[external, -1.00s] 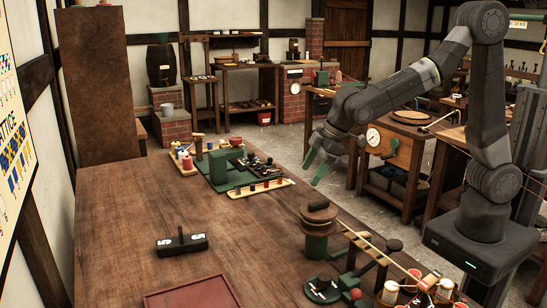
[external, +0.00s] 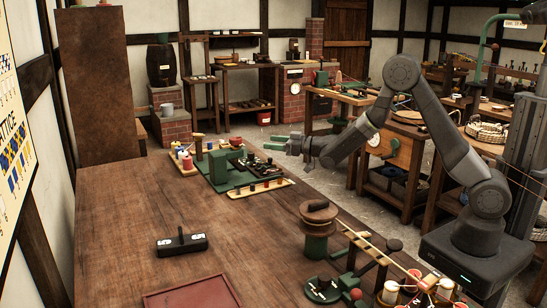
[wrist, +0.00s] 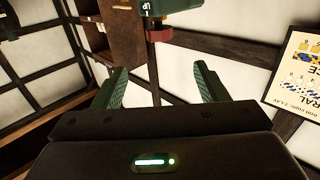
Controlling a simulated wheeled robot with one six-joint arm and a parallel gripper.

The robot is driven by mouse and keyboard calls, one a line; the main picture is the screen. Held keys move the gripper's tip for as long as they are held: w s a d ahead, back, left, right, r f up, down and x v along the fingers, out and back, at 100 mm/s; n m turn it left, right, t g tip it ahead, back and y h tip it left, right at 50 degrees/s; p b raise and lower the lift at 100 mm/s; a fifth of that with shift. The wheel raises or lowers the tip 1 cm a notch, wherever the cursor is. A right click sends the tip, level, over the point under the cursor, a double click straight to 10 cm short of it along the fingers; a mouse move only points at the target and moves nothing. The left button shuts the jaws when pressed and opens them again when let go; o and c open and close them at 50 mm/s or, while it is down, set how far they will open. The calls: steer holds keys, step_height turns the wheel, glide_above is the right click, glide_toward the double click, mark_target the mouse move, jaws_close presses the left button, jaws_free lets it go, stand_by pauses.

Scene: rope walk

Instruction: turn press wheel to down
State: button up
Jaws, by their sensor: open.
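I cannot tell for sure which part is the press wheel. A green block-shaped fixture (external: 224,163) stands on a green base at the far right side of the long table in the external view. My gripper (external: 280,142) is in the air to the right of this fixture, apart from it, with its green fingers pointing left. In the wrist view my gripper (wrist: 162,85) has its two fingers wide apart and nothing between them. Beyond them, at the top edge, a green body (wrist: 173,6) with a small white label and a dark red piece (wrist: 165,37) is partly cut off.
A narrow tray with pegs (external: 262,188) lies in front of the fixture. A wooden-topped post (external: 318,228) and several cups stand at the table's near right. A black block with white marks (external: 182,243) lies on the table, whose middle is otherwise clear.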

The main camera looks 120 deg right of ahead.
mark_target(240, 139)
steer(key=p+x, duration=0.1)
steer(key=x, duration=0.3)
steer(key=p+x, duration=0.1)
steer(key=x, duration=0.4)
steer(key=f+x, duration=0.1)
steer(key=x, duration=0.3)
steer(key=shift+w+d+p, duration=0.2)
steer(key=shift+d+p, duration=0.05)
steer(key=shift+p, duration=0.15)
steer(key=c, duration=1)
